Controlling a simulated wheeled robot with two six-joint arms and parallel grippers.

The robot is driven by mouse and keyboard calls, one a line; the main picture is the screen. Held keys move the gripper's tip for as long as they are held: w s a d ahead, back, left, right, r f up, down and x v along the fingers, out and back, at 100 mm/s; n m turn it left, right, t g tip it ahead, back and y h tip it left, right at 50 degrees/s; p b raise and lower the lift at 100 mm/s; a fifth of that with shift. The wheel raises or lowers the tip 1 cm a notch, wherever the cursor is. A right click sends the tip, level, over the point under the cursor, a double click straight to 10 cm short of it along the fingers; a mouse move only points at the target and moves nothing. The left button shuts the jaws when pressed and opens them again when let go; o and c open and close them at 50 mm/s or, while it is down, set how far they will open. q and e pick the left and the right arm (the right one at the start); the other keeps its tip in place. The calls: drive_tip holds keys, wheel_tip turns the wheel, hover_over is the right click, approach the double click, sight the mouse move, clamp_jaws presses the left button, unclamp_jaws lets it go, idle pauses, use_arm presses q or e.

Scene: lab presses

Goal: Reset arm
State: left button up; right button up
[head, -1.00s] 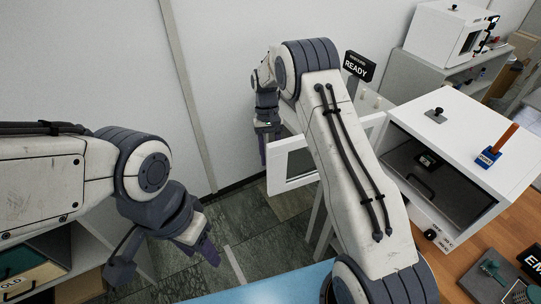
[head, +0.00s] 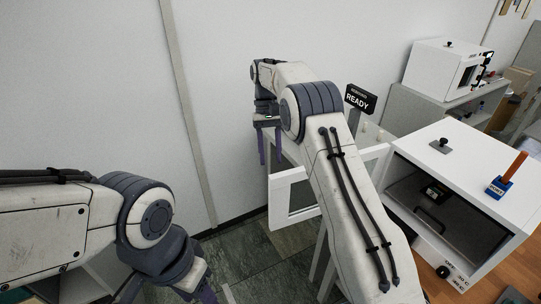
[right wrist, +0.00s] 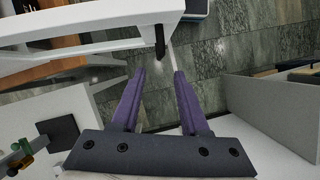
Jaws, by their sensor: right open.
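My right gripper (head: 271,148) is open and empty. In the head view it hangs beyond the open white door (head: 290,197) of a white box-shaped unit (head: 490,160), above the door's top edge in the picture. In the right wrist view the two purple fingers (right wrist: 160,75) are spread, with floor showing between them. The white door edge (right wrist: 100,35) and a dark handle (right wrist: 160,42) lie ahead of the fingertips there. My left gripper (head: 168,291) is at the bottom left of the head view, partly cut off, so its opening cannot be judged.
A black READY sign (head: 357,98) stands behind. Another white unit (head: 441,68) sits on a grey cabinet at the back right. Bare wall lies left of my right gripper.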

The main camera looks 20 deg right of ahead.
idle(0.4)
drive_tip(key=s+a+r+n+t+b, duration=0.2)
drive_tip(key=s+a+r+n+b, duration=0.15)
drive_tip(key=s+a, duration=0.95)
drive_tip(key=s+f+n+t+b, duration=0.1)
drive_tip(key=s+f+n, duration=0.1)
drive_tip(key=s, duration=0.9)
drive_tip(key=s+f+n+t+b, duration=0.1)
drive_tip(key=s+f+n, duration=0.2)
drive_tip(key=s, duration=0.8)
drive_tip(key=shift+s+d+f+y, duration=0.3)
drive_tip(key=shift+d+f, duration=0.15)
drive_tip(key=shift+f, duration=0.1)
drive_tip(key=shift+d, duration=0.1)
